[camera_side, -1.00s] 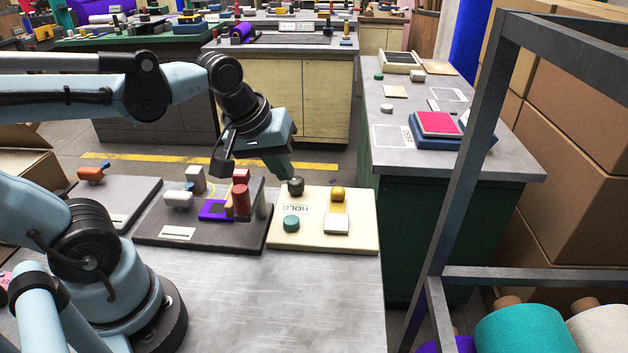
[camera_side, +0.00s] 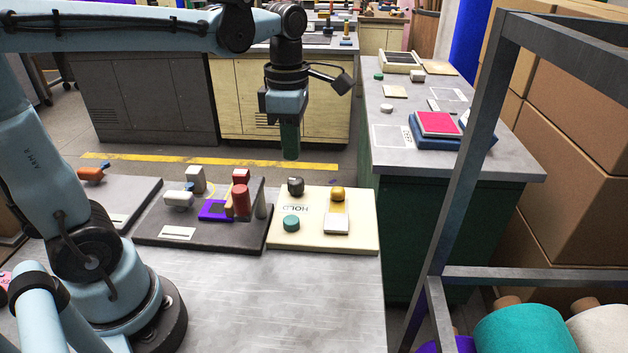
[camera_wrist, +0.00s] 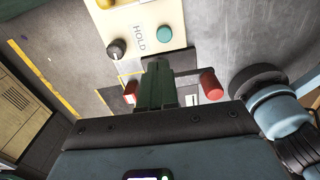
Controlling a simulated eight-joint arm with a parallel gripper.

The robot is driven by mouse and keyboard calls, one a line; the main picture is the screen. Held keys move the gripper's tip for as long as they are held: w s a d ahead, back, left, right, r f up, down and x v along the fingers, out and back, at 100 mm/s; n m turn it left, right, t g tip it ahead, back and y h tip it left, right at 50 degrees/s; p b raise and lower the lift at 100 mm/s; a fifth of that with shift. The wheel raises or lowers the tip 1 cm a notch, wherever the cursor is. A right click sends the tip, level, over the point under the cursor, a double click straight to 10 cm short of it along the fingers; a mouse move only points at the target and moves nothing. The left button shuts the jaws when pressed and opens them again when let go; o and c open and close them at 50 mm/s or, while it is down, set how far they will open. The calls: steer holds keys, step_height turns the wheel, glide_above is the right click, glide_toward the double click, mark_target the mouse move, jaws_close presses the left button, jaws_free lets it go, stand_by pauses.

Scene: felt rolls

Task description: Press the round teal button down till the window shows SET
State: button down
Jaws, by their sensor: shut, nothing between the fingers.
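The round teal button (camera_side: 291,223) sits at the front left of a cream panel (camera_side: 361,235). The window (camera_side: 296,209) behind it reads HOLD. In the wrist view the teal button (camera_wrist: 165,33) is near the top, beside the HOLD window (camera_wrist: 139,39). My gripper (camera_side: 290,157) points straight down, its green fingers shut and empty, well above the panel and apart from the button. In the wrist view the shut fingers (camera_wrist: 158,68) show at the centre, below the panel in the picture.
The cream panel also bears a black knob (camera_side: 295,187), a yellow knob (camera_side: 338,194) and a pale square button (camera_side: 336,224). A dark board (camera_side: 150,229) with red, white and purple parts adjoins it on the left. The grey table front is clear. A metal rack (camera_side: 465,150) stands right.

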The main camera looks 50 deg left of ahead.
mark_target(295, 217)
stand_by(0.5)
step_height(295, 217, down, 14)
steer(key=shift+r, duration=0.1)
stand_by(0.6)
steer(key=shift+w+f, duration=0.1)
steer(key=shift+f, duration=1.1)
stand_by(1.0)
step_height(295, 217, up, 14)
stand_by(0.7)
steer(key=shift+r, duration=0.1)
